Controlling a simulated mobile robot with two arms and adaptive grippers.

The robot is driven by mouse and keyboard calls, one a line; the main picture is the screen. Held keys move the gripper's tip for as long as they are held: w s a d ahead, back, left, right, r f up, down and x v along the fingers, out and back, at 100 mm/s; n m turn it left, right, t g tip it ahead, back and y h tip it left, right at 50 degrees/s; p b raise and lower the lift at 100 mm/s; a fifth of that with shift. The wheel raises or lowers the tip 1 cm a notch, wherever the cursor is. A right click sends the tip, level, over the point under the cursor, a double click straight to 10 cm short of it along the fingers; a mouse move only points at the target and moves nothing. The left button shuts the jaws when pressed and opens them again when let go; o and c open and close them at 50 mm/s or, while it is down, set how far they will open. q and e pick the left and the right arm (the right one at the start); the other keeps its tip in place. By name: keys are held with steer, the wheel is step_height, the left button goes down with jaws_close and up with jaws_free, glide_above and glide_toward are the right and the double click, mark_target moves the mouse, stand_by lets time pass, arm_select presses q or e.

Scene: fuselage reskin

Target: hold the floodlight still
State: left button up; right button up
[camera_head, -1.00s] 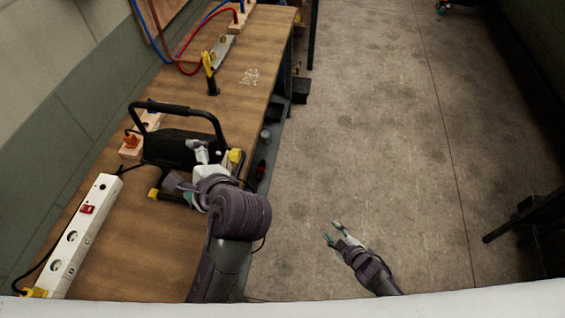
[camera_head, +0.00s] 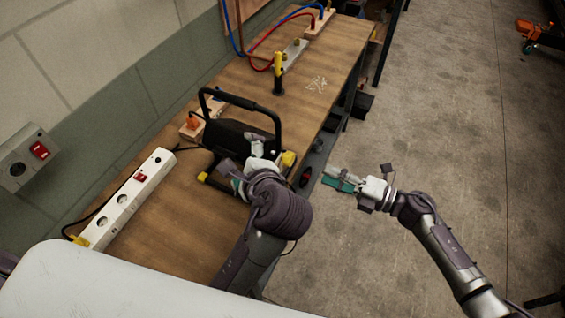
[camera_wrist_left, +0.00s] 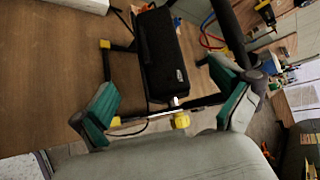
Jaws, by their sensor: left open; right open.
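The floodlight (camera_head: 228,137) is a black box with a black tubular carrying handle and yellow feet. It stands on the wooden workbench (camera_head: 222,237). My left gripper (camera_head: 258,150) is at the floodlight's near side, partly in front of it. In the left wrist view the floodlight body (camera_wrist_left: 164,55) shows beyond the two green-padded fingers of the left gripper (camera_wrist_left: 172,118), which are spread apart. I cannot tell whether a finger touches the frame. My right gripper (camera_head: 345,179) is open and empty, over the floor to the right of the bench.
A white power strip (camera_head: 128,198) lies on the bench at left. A socket box (camera_head: 25,158) is on the wall. The floor at right is mostly clear.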

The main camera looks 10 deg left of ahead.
mark_target(231, 142)
arm_select(q)
steer(key=x, duration=1.2)
steer(key=shift+w+a+f, duration=0.15)
steer(key=shift+f, duration=0.05)
